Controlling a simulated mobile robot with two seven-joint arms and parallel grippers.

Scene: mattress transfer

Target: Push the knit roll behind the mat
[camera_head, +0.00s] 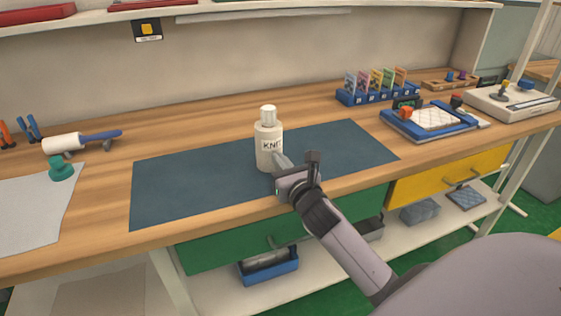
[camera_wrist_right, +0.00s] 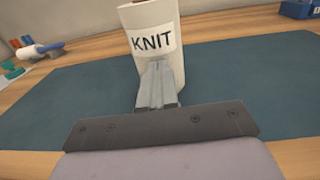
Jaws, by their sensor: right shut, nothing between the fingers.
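The knit roll (camera_head: 268,141) is a pale, upright, bottle-like cylinder with a white top and a label reading KNIT. It stands on the dark blue mat (camera_head: 190,185), near the mat's middle. In the right wrist view the knit roll (camera_wrist_right: 152,42) fills the upper middle, with its top cut off. My right gripper (camera_head: 281,161) is shut, with its fingertips at the roll's lower front and nothing between them. In the right wrist view the right gripper (camera_wrist_right: 156,80) meets or nearly meets the roll below its label. My left gripper is not in view.
Bare wooden bench (camera_head: 225,118) lies behind the mat. A blue rack of colored cards (camera_head: 378,90) and a blue-framed tray (camera_head: 430,119) stand right. A lint roller (camera_head: 80,141), green-knobbed piece (camera_head: 61,168) and white sheet (camera_head: 30,210) lie left.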

